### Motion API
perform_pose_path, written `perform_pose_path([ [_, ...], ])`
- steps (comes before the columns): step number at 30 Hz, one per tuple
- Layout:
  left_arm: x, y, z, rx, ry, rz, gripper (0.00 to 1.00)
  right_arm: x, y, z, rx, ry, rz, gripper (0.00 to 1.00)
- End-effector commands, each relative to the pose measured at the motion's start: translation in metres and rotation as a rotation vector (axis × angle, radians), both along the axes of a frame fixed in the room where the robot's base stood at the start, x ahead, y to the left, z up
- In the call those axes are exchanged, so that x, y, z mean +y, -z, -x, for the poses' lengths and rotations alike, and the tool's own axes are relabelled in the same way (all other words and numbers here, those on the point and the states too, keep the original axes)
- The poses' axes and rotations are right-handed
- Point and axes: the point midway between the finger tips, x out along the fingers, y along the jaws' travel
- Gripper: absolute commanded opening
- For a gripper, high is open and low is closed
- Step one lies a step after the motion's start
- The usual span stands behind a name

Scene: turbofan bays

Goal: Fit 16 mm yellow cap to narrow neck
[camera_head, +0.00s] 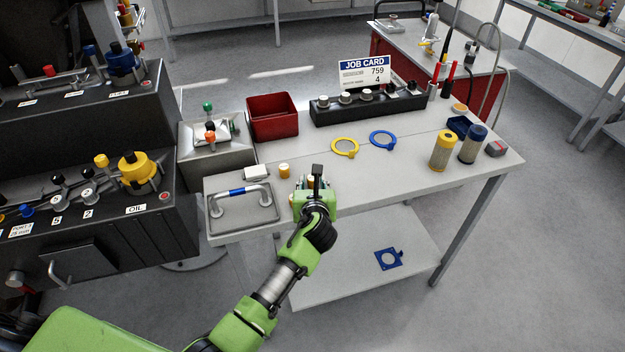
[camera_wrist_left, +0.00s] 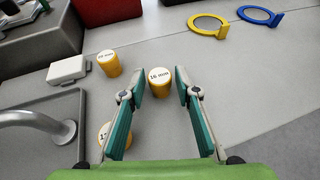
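My left gripper (camera_head: 313,178) is over the near side of the grey bench. In the left wrist view my left gripper (camera_wrist_left: 159,82) is open, its fingers apart. The yellow cap marked 16 mm (camera_wrist_left: 158,83) stands upright between the fingertips, with a gap on both sides. A second yellow cap (camera_wrist_left: 109,64), its label hard to read, stands to its left and shows in the head view (camera_head: 284,171). A third yellow cap (camera_wrist_left: 103,131) is partly hidden behind the left finger. I cannot tell which fitting is the narrow neck. My right gripper is not in view.
A white block (camera_head: 256,173) and a tray with a handle (camera_head: 240,215) lie left of the caps. A metal box with coloured caps (camera_head: 217,150), a red bin (camera_head: 272,121) and a black block (camera_head: 368,108) stand behind. A dark console (camera_head: 100,225) stands at left.

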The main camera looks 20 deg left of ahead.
Motion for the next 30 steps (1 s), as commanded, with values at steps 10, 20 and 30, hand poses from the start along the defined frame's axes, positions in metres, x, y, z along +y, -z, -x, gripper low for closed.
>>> perform_pose_path([
  [10,0.003,0.005,-0.011,0.001,0.001,0.002,0.3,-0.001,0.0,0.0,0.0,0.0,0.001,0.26],
  [20,0.004,0.005,-0.01,0.001,0.0,0.001,0.12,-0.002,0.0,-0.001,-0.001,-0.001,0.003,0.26],
  [30,0.004,-0.005,-0.011,-0.002,-0.001,0.0,0.12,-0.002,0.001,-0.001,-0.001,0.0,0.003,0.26],
])
